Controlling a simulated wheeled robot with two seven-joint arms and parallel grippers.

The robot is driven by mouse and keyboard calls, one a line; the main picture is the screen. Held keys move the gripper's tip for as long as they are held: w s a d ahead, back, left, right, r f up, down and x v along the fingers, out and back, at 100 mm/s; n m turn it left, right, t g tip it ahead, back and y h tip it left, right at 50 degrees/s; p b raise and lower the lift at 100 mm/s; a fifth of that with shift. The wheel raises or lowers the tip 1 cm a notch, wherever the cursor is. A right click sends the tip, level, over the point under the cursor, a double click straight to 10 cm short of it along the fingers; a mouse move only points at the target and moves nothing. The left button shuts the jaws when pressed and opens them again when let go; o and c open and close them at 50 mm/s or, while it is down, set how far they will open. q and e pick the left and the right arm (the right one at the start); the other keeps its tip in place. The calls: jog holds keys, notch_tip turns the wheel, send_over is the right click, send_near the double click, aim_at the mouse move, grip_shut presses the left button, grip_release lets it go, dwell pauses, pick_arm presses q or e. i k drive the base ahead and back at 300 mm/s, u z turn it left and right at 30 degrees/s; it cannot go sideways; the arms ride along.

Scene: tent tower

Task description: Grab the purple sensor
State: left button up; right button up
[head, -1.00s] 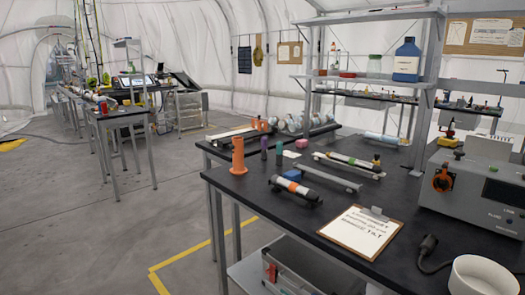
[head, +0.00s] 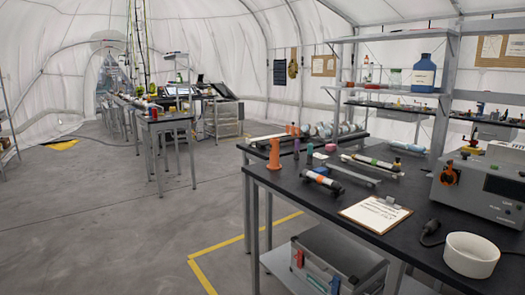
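A small upright purple cylinder, which looks like the purple sensor (head: 296,147), stands on the black workbench (head: 262,178) near its far left corner. An orange cylinder with a flared base (head: 274,155) stands just left of it. A teal cylinder (head: 309,153) stands just right of it, apart from it. Neither of my grippers shows in the head view.
A white tube with an orange band (head: 322,181), a clipboard (head: 375,214), a white bowl (head: 471,255) and a grey instrument box (head: 482,188) are on the workbench. A metal case (head: 338,262) sits on its lower shelf. Open floor (head: 110,225) lies left.

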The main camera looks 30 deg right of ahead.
aim_at(297, 143)
jog(key=u, duration=0.35)
jog(key=i, duration=1.1)
jog(key=u, duration=0.05)
